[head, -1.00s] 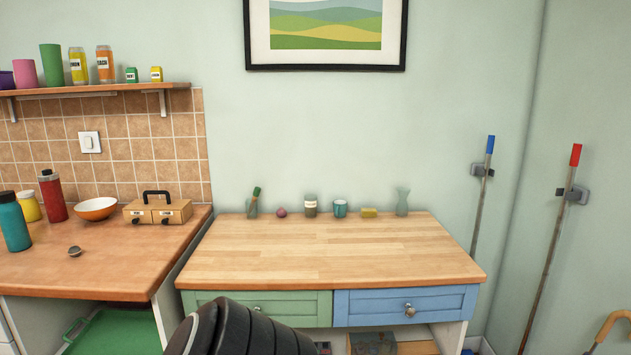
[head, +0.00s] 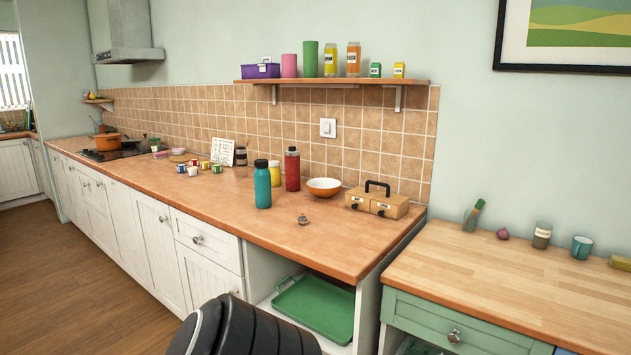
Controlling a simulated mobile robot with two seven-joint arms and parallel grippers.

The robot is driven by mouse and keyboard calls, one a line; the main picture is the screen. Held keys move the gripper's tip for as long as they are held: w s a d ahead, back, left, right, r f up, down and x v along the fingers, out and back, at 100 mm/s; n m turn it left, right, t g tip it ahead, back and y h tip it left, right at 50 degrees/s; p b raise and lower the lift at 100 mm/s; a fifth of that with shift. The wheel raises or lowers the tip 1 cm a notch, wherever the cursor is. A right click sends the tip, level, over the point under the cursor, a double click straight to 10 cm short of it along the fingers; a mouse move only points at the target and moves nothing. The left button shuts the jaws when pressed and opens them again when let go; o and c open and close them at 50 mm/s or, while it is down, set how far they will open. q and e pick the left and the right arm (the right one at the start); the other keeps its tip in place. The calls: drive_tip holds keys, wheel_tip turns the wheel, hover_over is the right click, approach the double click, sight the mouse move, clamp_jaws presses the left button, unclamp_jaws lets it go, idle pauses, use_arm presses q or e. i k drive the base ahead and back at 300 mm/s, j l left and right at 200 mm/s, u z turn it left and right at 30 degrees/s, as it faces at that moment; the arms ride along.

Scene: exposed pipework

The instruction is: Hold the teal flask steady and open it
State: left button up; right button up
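The teal flask (head: 263,187) stands upright on the wooden counter, near its front edge in the middle of the head view. It has a black lid (head: 261,164) on top. A red flask (head: 292,170) and a yellow jar (head: 274,174) stand just behind it. A dark ribbed part at the bottom of the view looks like one of my arm links. Neither gripper shows, and nothing of mine touches the flask.
A small metal object (head: 303,220), an orange bowl (head: 324,187) and a wooden case (head: 377,201) lie right of the flask. Several small cups (head: 205,166) stand further left. The counter (head: 220,203) is clear in front of the flask. A green tray (head: 316,308) sits below.

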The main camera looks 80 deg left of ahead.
sight(262, 176)
drive_tip(key=u, duration=2.9)
drive_tip(key=i+j+z, duration=0.2)
drive_tip(key=j, duration=0.35)
drive_tip(key=i+j+z, duration=0.15)
drive_tip(key=j, duration=0.45)
drive_tip(key=j+z, duration=0.2)
drive_tip(key=j, duration=0.4)
